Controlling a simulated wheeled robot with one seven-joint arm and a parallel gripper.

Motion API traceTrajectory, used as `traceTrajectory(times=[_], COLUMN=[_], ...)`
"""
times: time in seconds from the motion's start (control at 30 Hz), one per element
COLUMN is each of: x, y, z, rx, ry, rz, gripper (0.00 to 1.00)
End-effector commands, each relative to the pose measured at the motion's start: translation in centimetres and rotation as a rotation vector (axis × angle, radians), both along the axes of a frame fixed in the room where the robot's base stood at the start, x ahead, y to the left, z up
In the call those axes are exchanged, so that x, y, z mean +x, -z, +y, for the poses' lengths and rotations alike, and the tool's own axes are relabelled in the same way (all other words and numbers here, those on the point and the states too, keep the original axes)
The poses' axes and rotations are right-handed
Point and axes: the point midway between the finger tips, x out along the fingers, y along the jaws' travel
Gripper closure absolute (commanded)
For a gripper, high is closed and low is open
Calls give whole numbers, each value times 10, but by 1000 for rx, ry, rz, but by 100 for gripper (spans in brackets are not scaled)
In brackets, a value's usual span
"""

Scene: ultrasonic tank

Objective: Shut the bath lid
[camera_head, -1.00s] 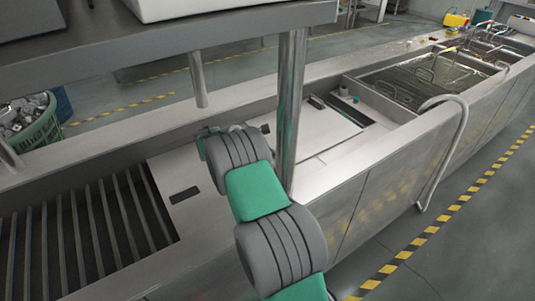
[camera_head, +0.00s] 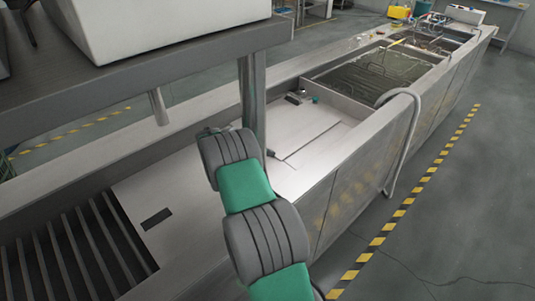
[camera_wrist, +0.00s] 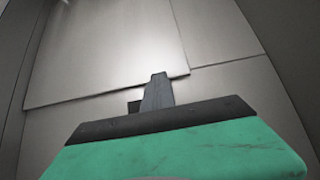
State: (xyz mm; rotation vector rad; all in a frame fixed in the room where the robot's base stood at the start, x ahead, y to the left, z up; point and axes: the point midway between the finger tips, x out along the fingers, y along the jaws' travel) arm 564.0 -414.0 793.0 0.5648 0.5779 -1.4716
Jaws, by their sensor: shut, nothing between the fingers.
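The bath lid (camera_head: 302,128) is a flat pale metal panel set in the long steel trough, beyond the post in the head view. It lies flat, and no dark opening shows beside it, only a thin seam. In the wrist view a raised-looking panel edge crosses the bright metal surface (camera_wrist: 110,55). My gripper (camera_wrist: 158,76) is shut and empty, with its fingertips over this metal near the panel edge. Whether they touch it I cannot tell. A small dark slot or block shows just left of the fingers, partly hidden.
A slotted grate (camera_head: 70,255) lies at the near left, beside a panel with a dark slot (camera_head: 156,217). A steel post (camera_head: 252,100) and overhead shelf (camera_head: 150,75) stand close to my arm. A curved pipe (camera_head: 408,140) rises over the right side. Open liquid-filled tanks (camera_head: 375,72) lie beyond.

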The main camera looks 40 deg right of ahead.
Motion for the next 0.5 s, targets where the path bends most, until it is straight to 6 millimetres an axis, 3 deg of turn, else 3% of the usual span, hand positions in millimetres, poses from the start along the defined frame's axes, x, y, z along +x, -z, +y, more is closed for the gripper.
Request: traceTrajectory(times=[0.17,0.33,0.5], x=[-1,-2,-2], y=[-2,-7,-35], z=[8,42,77], rx=[1,0,-1], ry=[-1,-1,0], rz=[2,4,-3], gripper=[100,100,100])
